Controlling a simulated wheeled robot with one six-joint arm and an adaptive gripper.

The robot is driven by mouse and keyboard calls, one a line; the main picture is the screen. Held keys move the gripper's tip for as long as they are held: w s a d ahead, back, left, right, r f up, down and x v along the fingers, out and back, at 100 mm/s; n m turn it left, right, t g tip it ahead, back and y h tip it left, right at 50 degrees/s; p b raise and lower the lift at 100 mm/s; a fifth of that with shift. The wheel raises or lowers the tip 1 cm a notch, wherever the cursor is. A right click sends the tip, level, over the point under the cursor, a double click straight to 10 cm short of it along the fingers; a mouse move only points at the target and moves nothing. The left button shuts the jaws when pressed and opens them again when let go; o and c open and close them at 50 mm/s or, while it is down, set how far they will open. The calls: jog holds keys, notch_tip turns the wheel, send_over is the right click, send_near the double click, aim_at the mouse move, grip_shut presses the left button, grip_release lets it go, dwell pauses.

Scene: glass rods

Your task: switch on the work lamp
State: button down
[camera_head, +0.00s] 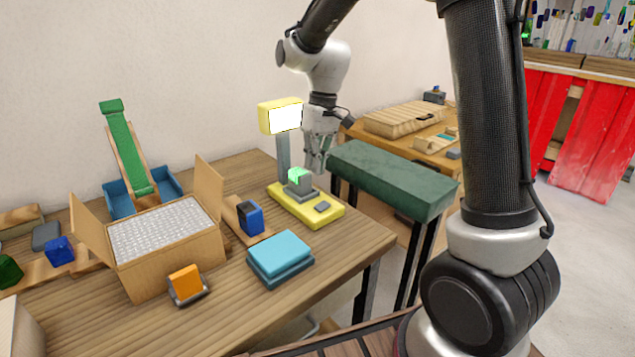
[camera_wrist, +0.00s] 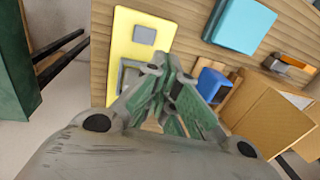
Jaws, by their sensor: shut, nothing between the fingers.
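The work lamp has a yellow base (camera_head: 330,216), a grey post (camera_head: 283,155) and a yellow head (camera_head: 264,118) with a bright white, glowing face. A grey block with a bright green top (camera_head: 298,178) stands on the base, and a small grey pad (camera_head: 322,206) lies near its front end. In the wrist view the yellow base (camera_wrist: 127,50) and the grey pad (camera_wrist: 144,33) show beyond my fingers. My gripper (camera_head: 318,168) is shut and empty, above and just right of the green-topped block. In the wrist view my gripper (camera_wrist: 168,88) partly hides the block.
An open cardboard box (camera_head: 155,280) with white filling stands left on the wooden table. A teal block (camera_head: 279,254), a blue block (camera_head: 251,216) and an orange block (camera_head: 185,281) lie nearer. A dark green bench (camera_head: 395,178) stands to the right.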

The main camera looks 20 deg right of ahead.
jog(key=r, duration=0.4)
jog(key=shift+s+a, duration=0.1)
jog(key=shift+a, duration=0.2)
jog(key=s+d+r+m+t, duration=0.1)
jog(key=s+d+r, duration=0.1)
jog(key=s+d, duration=0.3)
jog(key=s+d+r+m+t+h, duration=0.1)
jog(key=s+d, duration=0.4)
jog(key=s, duration=0.6)
jog(key=s+d+r+m+t, duration=0.2)
jog(key=s+d+r+t, duration=0.1)
jog(key=s+d, duration=0.3)
jog(key=shift+s+r+h, duration=0.2)
jog(key=shift+s+h, duration=0.1)
jog(key=shift+s, duration=0.95)
